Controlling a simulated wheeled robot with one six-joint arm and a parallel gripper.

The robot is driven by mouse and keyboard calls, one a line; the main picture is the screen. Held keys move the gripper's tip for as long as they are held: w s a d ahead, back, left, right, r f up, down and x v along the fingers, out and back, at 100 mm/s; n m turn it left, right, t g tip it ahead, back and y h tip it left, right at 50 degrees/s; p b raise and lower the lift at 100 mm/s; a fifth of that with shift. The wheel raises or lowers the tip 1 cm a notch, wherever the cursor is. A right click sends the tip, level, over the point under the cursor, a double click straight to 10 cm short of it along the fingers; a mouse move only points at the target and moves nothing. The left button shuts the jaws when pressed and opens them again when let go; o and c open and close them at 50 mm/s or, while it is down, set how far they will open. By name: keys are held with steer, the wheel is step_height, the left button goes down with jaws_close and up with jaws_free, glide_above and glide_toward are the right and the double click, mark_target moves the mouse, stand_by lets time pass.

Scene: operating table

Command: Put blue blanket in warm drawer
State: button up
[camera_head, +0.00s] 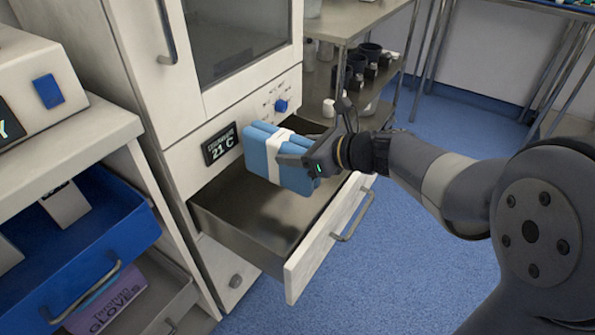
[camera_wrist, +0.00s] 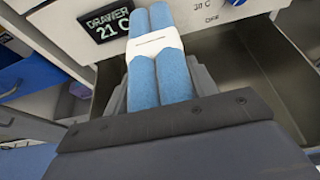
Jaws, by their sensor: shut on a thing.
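The blue blanket (camera_head: 283,158) is a folded light-blue bundle with a white band around it. My gripper (camera_head: 305,163) is shut on it and holds it above the open drawer. The blanket (camera_wrist: 158,62) also shows in the wrist view, between the fingers, pointing toward the cabinet front. The warm drawer (camera_head: 248,228) is pulled out, with a grey metal inside that looks empty where it shows. Its white front has a bar handle (camera_head: 355,215). A display (camera_head: 220,144) above the drawer reads 21 C. Part of the drawer's back is hidden behind the blanket.
A blue knob (camera_head: 281,105) sits on the cabinet panel above the drawer. At left, a blue open drawer (camera_head: 112,236) and a gloves box (camera_head: 112,292) stick out. A metal shelf cart (camera_head: 365,18) with dark cups stands behind. The blue floor at right is clear.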

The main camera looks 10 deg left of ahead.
steer(key=shift+f+b, duration=1)
steer(key=shift+f, duration=1)
steer(key=shift+f+b, duration=0.4)
steer(key=shift+f, duration=0.15)
steer(key=shift+f, duration=0.1)
steer(key=o, duration=1.2)
